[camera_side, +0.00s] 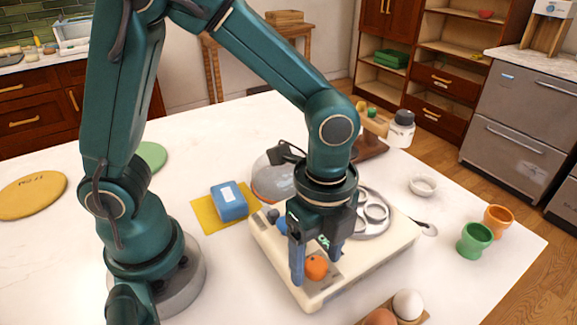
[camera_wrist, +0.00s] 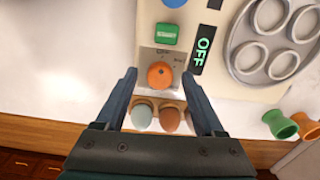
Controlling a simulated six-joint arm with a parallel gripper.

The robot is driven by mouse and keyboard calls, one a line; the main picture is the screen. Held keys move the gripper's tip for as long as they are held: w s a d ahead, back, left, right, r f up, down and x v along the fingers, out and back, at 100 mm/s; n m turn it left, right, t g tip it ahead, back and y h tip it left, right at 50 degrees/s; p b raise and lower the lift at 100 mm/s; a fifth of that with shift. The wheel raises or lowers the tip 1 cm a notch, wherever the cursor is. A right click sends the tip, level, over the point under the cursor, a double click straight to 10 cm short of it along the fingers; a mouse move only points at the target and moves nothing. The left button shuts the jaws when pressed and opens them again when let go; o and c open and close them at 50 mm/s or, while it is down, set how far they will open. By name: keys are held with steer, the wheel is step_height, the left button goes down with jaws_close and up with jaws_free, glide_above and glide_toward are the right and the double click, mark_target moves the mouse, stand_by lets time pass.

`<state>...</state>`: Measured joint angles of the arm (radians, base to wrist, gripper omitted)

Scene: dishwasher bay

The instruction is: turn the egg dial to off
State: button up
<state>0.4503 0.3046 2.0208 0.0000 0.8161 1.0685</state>
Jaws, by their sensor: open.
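The egg dial is an orange knob (camera_wrist: 160,75) on the cream egg cooker (camera_side: 372,268); it also shows in the side view (camera_side: 316,267). A small dark mark shows on the knob, and the lettering around it is too small to read surely. A black display (camera_wrist: 203,50) beside it shows "OFF" in green. My gripper (camera_wrist: 159,80) is open and points down, with one finger on each side of the dial. In the side view my gripper (camera_side: 316,271) has its fingertips low by the panel, flanking the dial. I cannot tell whether either finger touches it.
A green button (camera_wrist: 167,33) is close to the dial. A grey egg tray (camera_wrist: 264,54) sits on the cooker. Eggs in a wooden holder (camera_wrist: 157,104) are near the front edge. Green (camera_side: 474,240) and orange (camera_side: 498,219) cups stand right. A blue block (camera_side: 229,202) lies on a yellow cloth.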

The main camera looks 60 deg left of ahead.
mark_target(317, 263)
steer(key=shift+m, duration=0.7)
steer(key=shift+r+m, duration=0.25)
steer(key=shift+m, duration=0.15)
step_height(317, 263, up, 5)
steer(key=s+a+r+n+t, duration=0.2)
steer(key=a+n, duration=0.3)
steer(key=n, duration=0.3)
steer(key=s+a+r+n+t, duration=0.2)
steer(key=a+n, duration=0.3)
steer(key=n, duration=0.3)
steer(key=shift+s+a+r+n+t, duration=0.15)
steer(key=shift+r+n+t, duration=0.15)
steer(key=shift+r+t, duration=0.5)
steer(key=n, duration=0.1)
steer(key=f+n, duration=0.1)
steer(key=n, duration=0.1)
steer(key=shift+s, duration=0.2)
